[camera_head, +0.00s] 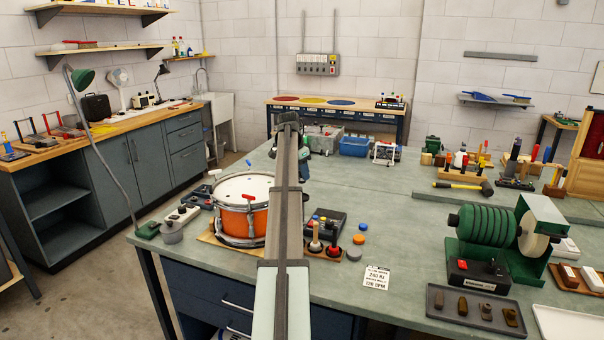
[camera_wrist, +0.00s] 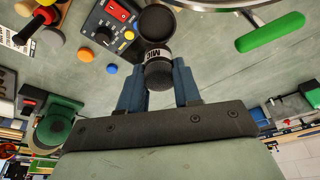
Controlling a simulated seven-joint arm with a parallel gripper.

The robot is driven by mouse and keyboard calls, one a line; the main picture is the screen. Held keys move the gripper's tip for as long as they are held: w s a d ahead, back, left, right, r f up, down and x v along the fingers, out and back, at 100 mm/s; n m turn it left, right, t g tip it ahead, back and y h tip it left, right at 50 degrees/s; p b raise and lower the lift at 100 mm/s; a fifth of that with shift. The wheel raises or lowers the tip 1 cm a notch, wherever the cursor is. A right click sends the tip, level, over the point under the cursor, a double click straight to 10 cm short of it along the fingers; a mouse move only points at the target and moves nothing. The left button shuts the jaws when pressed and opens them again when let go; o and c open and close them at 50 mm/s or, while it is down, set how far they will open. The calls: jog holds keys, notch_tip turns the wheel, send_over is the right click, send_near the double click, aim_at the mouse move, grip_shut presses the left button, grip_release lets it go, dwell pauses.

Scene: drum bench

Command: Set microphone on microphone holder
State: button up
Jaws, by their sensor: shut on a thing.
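In the wrist view my gripper (camera_wrist: 160,73) is shut on the microphone (camera_wrist: 157,54), a dark piece with a white band reading "MIC" between the two blue fingers. A dark round cup-like part (camera_wrist: 157,22) lies in line just beyond the band. I cannot tell whether it is the microphone's end or the holder. In the head view my arm covers the microphone and most of the gripper. No separate microphone holder can be made out for certain.
The orange drum (camera_head: 241,208) stands left of my arm. A control box (camera_head: 329,220), mallets (camera_head: 332,240) and coloured discs (camera_head: 360,239) lie to its right. A card (camera_head: 376,277) and green machine (camera_head: 490,235) are farther right.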

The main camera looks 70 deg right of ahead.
aim_at(301, 182)
jog(key=shift+f, duration=0.1)
jog(key=shift+f, duration=2.75)
jog(key=shift+f, duration=0.65)
jog(key=o, duration=0.7)
jog(key=shift+o, duration=0.2)
jog(key=shift+r, duration=0.15)
jog(key=v, duration=1)
jog(key=shift+r, duration=0.4)
jog(key=shift+w+a, duration=0.15)
